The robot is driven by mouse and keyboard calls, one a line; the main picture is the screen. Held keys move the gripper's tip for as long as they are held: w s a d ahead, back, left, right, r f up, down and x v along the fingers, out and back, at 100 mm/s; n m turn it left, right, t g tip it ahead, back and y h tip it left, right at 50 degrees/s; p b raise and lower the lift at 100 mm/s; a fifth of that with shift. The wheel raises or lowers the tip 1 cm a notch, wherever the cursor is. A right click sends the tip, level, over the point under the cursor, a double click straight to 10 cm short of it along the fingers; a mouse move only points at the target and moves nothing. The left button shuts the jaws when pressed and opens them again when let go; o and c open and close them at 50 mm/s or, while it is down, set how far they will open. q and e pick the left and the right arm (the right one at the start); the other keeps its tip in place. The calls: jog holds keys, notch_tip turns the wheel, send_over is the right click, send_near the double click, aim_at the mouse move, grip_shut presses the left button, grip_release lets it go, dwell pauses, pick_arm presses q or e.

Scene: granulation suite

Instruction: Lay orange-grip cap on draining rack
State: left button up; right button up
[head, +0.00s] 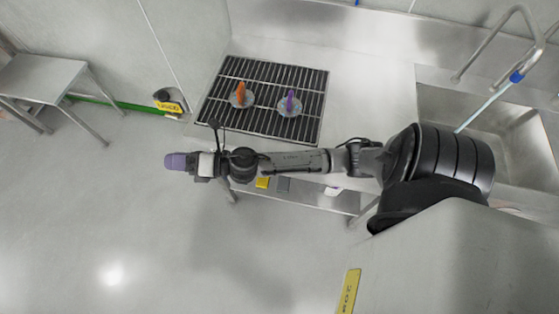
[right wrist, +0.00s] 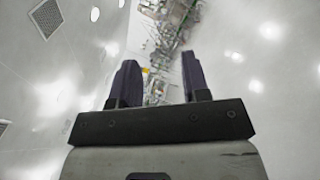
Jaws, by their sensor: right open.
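The orange-grip cap (head: 240,95), a grey disc with an upright orange grip, lies on the left part of the dark-slatted draining rack (head: 262,72). A second cap with a purple grip (head: 290,102) lies to its right on the same rack. My right gripper (head: 172,162) is in front of and to the left of the rack, apart from both caps. In the right wrist view its two dark purple fingers (right wrist: 158,80) stand apart with nothing between them. Neither cap shows in that view. My left gripper is not in view.
The rack sits on a steel counter (head: 375,75) beside a sink (head: 510,135) with a curved tap (head: 500,40). A small steel table (head: 40,78) stands at far left. A yellow-labelled item (head: 170,104) is left of the rack. Open floor lies at lower left.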

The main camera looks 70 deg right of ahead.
jog(key=s+d+f+m+g+h, duration=0.4)
jog(key=s+f+m+g+h, duration=0.5)
jog(key=m, duration=1.1)
jog(key=s+a+f+m+g+y, duration=0.1)
jog(key=s+a+f+m+g, duration=0.1)
jog(key=s, duration=0.7)
jog(key=s+a+f+m+g+y, duration=0.1)
jog(key=s+a+f+m+g, duration=0.1)
jog(key=s, duration=0.8)
jog(key=shift+a+f+m+g, duration=0.25)
jog(key=shift+f+m+g, duration=0.65)
jog(key=shift+m+g, duration=0.2)
